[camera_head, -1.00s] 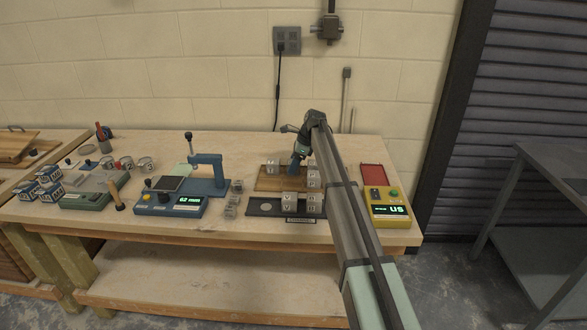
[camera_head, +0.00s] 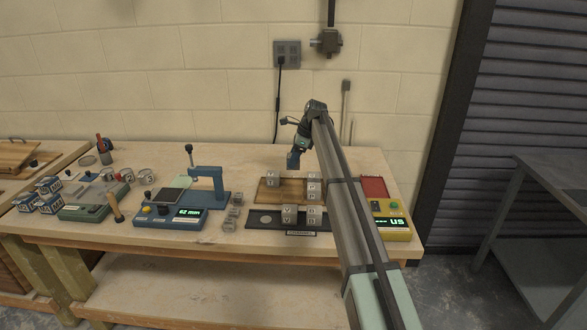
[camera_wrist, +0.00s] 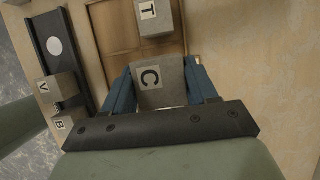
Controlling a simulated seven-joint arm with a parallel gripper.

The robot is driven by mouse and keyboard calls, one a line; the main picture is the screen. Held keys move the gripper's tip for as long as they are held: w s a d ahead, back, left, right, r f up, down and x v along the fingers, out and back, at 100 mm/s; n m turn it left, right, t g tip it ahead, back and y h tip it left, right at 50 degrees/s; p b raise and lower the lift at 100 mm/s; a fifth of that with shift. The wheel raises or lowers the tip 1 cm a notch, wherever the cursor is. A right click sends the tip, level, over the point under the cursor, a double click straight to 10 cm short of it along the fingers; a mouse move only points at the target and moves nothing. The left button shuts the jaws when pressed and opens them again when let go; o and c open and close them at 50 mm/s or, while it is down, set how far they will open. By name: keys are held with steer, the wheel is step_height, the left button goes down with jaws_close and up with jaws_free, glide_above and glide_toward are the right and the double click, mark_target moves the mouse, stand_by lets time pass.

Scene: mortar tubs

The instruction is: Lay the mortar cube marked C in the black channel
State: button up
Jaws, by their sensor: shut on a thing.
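The grey mortar cube marked C (camera_wrist: 161,82) sits between the blue fingers of my gripper (camera_wrist: 163,88) in the wrist view, its label facing the camera. In the head view my gripper (camera_head: 294,160) is over the back of the wooden board (camera_head: 290,196); the held cube is not clear there. The black channel (camera_head: 251,223) lies in front of the board. It also shows in the wrist view (camera_wrist: 43,28), with a white disc at one end. Cubes marked V (camera_wrist: 59,86) and B (camera_wrist: 64,122) stand at its other part.
A cube marked T (camera_wrist: 154,18) stands on the wooden board, with other cubes (camera_head: 314,183) at its right. A blue gauge (camera_head: 172,217) and several small grey cubes (camera_head: 233,212) are left of the channel. A yellow device (camera_head: 391,224) is at the right.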

steer(key=shift+a+r, duration=0.1)
steer(key=shift+r, duration=0.45)
steer(key=s+a+r+n, duration=0.2)
steer(key=s+a, duration=0.7)
steer(key=s, duration=0.6)
steer(key=s+d+f+m, duration=0.1)
steer(key=s+m, duration=0.1)
steer(key=s, duration=0.5)
steer(key=shift+w+d+f, duration=0.1)
steer(key=shift+w+f, duration=0.05)
steer(key=shift+f, duration=2.3)
steer(key=shift+w+f, duration=0.1)
steer(key=shift+f, duration=2.35)
steer(key=shift+f, duration=0.2)
steer(key=o, duration=1.2)
steer(key=shift+o, duration=0.2)
